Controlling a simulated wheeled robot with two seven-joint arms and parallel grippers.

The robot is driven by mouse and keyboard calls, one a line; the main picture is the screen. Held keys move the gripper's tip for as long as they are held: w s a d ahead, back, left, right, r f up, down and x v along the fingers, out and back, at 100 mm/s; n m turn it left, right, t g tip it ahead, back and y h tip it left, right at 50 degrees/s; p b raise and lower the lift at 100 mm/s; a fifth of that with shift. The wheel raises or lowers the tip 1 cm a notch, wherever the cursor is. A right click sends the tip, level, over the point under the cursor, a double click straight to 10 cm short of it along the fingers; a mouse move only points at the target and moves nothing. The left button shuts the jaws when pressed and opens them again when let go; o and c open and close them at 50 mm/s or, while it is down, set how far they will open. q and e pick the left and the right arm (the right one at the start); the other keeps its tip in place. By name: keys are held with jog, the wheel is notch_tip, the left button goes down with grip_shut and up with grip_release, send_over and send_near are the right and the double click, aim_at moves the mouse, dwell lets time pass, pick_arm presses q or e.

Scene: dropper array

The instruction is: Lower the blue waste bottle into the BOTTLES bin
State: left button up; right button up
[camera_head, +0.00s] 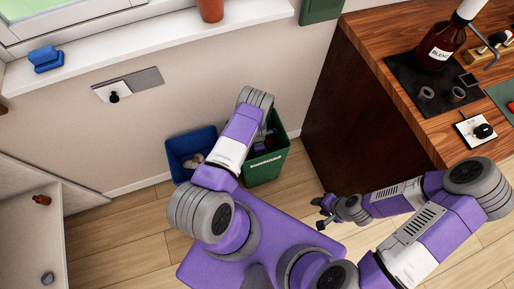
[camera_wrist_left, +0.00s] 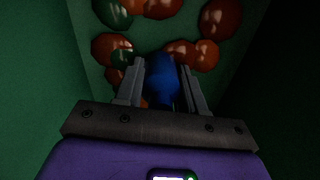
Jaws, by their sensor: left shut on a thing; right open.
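The blue bottle (camera_wrist_left: 165,82) is between the two grey fingers of my left gripper (camera_wrist_left: 161,66), which is shut on it. In the left wrist view it is inside green walls, above several red-brown and green rounded items. In the head view my left arm reaches down into the green bin (camera_head: 266,170), which has small white lettering on its front that I cannot read surely. The arm hides the bottle there. Whether the bottle touches the items below is not clear. My right gripper (camera_head: 323,213) is open and empty above the floor, right of the bin.
A blue bin (camera_head: 186,147) with pale items inside stands just left of the green bin. The wooden counter (camera_head: 375,98) rises to the right, with a brown bottle (camera_head: 440,45) on it. A low shelf unit (camera_head: 30,240) is at the far left.

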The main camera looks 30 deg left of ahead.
pick_arm(q)
jog(key=shift+f, duration=0.15)
jog(key=o, duration=1.1)
jog(key=shift+o, duration=0.2)
notch_tip(320, 180, up, 8)
jog(key=p, duration=0.3)
jog(key=shift+f, duration=0.2)
